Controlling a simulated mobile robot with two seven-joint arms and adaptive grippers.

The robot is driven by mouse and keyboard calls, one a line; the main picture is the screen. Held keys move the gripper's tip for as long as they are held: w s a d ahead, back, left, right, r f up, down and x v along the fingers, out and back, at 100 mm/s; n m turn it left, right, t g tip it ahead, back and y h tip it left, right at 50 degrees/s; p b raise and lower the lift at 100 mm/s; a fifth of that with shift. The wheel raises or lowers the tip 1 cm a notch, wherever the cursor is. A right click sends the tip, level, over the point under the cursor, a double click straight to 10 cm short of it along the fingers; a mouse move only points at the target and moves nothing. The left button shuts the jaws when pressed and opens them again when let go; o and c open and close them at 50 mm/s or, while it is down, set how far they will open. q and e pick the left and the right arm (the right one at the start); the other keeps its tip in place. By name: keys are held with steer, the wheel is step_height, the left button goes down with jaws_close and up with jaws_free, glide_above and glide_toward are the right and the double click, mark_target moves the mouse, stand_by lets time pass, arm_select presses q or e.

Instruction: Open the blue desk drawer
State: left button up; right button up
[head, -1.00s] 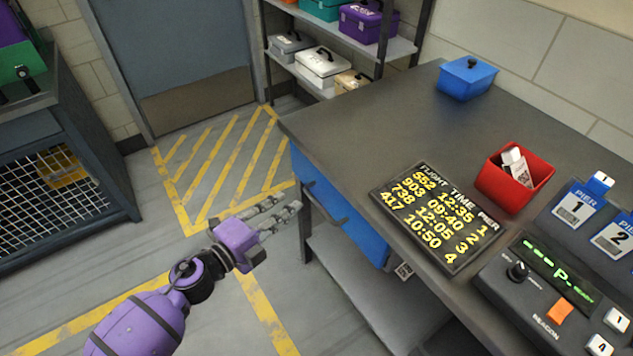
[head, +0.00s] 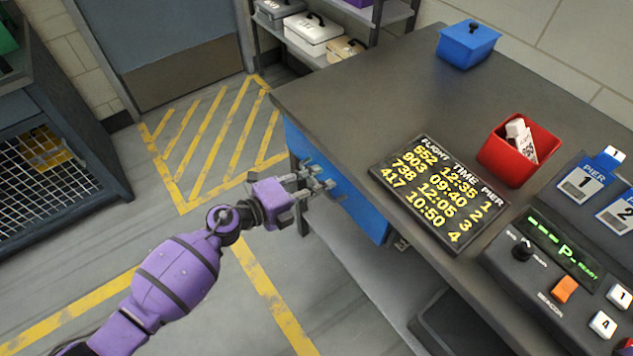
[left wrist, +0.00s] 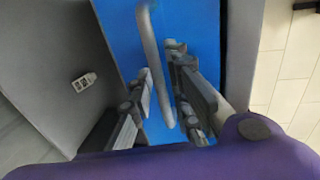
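The blue desk drawer (head: 350,207) is under the front edge of the grey desk, and its front looks closed. Its grey bar handle (left wrist: 155,65) runs down the blue front in the left wrist view. In the head view the fingers largely hide the handle. My left gripper (head: 322,180) is at the drawer front. In the left wrist view the left gripper (left wrist: 165,88) has its fingers apart, one on each side of the handle's lower part; I cannot tell if they touch it. My right gripper is not in view.
On the desk (head: 370,95) are a flight board (head: 440,193), a red bin (head: 515,165), a blue lidded box (head: 468,45) and a control console (head: 550,265). A lower shelf (head: 365,270) lies under the drawer. The striped floor (head: 215,150) in front is clear.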

arm_select(q)
steer(key=c, duration=0.4)
jaws_close()
steer(key=shift+a, duration=0.15)
steer(key=f+v, duration=0.3)
steer(key=v, duration=1.1)
steer(key=a+f+b+v, duration=0.1)
steer(key=f+v, duration=0.1)
steer(key=v, duration=1.1)
steer(key=shift+s+a+f, duration=0.3)
steer(key=shift+s, duration=0.3)
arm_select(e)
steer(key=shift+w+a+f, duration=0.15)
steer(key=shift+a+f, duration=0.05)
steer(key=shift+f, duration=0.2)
arm_select(q)
steer(key=shift+o, duration=2)
jaws_free()
